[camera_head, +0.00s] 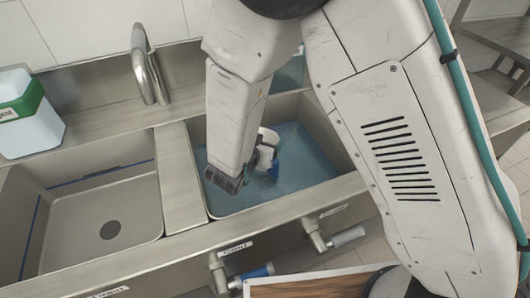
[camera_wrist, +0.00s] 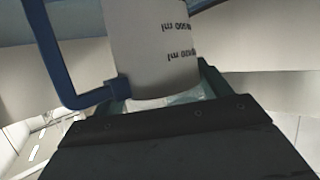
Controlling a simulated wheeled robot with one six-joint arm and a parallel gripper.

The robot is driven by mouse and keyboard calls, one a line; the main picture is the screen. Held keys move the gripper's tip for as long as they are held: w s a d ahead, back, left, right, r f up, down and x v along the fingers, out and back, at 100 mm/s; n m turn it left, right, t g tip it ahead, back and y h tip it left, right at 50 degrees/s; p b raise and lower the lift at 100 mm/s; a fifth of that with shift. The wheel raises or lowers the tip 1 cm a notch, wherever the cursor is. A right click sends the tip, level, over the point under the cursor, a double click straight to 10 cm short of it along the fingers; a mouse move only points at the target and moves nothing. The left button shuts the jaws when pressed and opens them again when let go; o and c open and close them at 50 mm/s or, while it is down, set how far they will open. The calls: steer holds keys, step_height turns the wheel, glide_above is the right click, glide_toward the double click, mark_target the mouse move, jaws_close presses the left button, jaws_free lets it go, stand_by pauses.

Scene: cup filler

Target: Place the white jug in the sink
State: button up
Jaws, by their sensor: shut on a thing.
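The white jug (camera_wrist: 150,45) has dark volume markings and a blue handle (camera_wrist: 52,55). In the wrist view it stands between the fingers of my gripper (camera_wrist: 165,98), which is shut on it. In the head view my gripper (camera_head: 250,172) is over the right basin of the sink (camera_head: 300,170), and my arm hides much of it. A white part of the jug (camera_head: 268,138) and some blue show beside the gripper there. The right basin has a blue bottom. I cannot tell whether the jug touches the bottom.
The left basin (camera_head: 90,215) is empty, with a dark drain. A divider (camera_head: 180,180) separates the basins. A tall faucet (camera_head: 148,65) stands behind them. A white container with a green band (camera_head: 28,115) is at the left. Valves (camera_head: 315,235) stick out in front.

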steer(key=shift+f, duration=2.1)
steer(key=o, duration=1.2)
steer(key=shift+f, duration=0.1)
steer(key=shift+o, duration=0.2)
